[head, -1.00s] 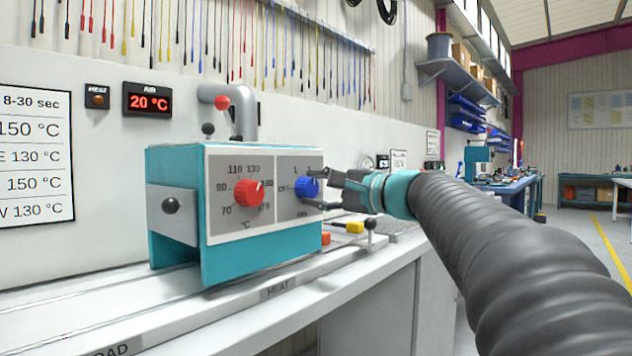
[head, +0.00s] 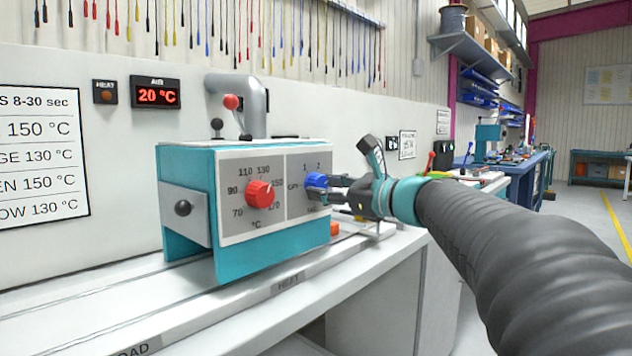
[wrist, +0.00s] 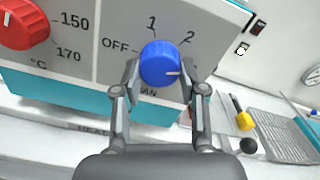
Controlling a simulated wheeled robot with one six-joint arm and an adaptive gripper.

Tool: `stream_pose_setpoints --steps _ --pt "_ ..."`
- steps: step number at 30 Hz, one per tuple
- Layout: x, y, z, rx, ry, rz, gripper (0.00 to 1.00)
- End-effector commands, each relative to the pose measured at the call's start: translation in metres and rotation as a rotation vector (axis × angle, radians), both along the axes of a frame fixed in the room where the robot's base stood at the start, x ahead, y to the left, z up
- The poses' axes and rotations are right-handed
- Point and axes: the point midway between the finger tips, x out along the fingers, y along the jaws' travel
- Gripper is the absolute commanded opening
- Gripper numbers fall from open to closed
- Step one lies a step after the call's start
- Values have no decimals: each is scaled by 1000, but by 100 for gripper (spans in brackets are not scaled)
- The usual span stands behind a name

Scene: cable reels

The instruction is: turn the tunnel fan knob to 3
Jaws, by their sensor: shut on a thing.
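The blue fan knob (wrist: 160,60) is on the grey front panel of the teal machine (head: 190,240), right of the red temperature knob (wrist: 22,22). My gripper (wrist: 161,75) is shut on the blue knob, one finger on each side in the wrist view. In the head view my gripper (head: 322,188) reaches the knob from the right. OFF, 1 and 2 are readable around the knob. The FAN label is partly hidden.
The machine stands on a white bench (head: 190,320) against a wall. A yellow-handled lever (wrist: 244,121) and a black ball knob (wrist: 249,145) are right of the machine. A grey pipe (head: 250,95) rises behind it. Open floor lies at the far right.

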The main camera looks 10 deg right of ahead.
Motion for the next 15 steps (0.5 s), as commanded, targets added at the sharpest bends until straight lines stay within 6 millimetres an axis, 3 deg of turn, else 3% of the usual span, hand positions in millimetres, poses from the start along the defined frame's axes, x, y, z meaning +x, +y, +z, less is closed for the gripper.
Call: stream_pose_setpoints --steps 15 --pt "-1 2 -1 270 198 3 7"
